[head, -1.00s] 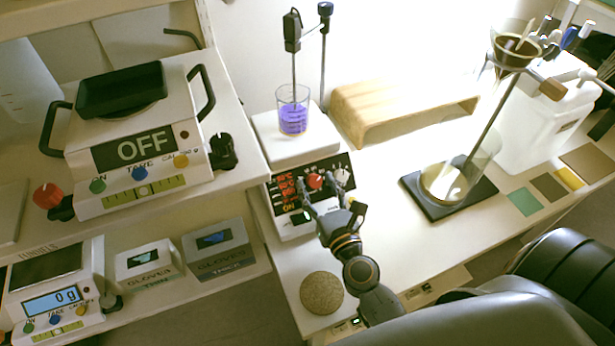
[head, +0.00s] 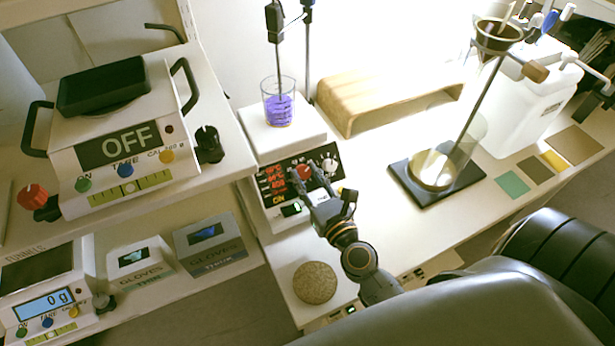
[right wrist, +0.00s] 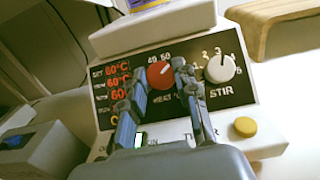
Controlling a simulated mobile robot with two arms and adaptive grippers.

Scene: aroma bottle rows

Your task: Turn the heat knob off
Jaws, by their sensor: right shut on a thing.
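The hotplate stirrer (head: 270,222) stands on the bench with a black front panel. Its red heat knob (head: 303,172) sits left of the white stir knob (head: 329,166). In the right wrist view the heat knob (right wrist: 160,75) has 40 and 50 marked above it, and the red display (right wrist: 118,80) reads 60°C. My right gripper (head: 310,180) is at the panel, shut on the heat knob; in the right wrist view its fingers (right wrist: 157,88) stand on either side of the knob, hiding part of it. My left gripper is not in view.
A beaker of purple liquid (head: 278,108) stands on the plate under a probe. A wooden arch (head: 345,105), a filter stand (head: 440,195) and a cork disc (head: 315,283) are nearby. Balances and glove boxes (head: 210,245) stand at left.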

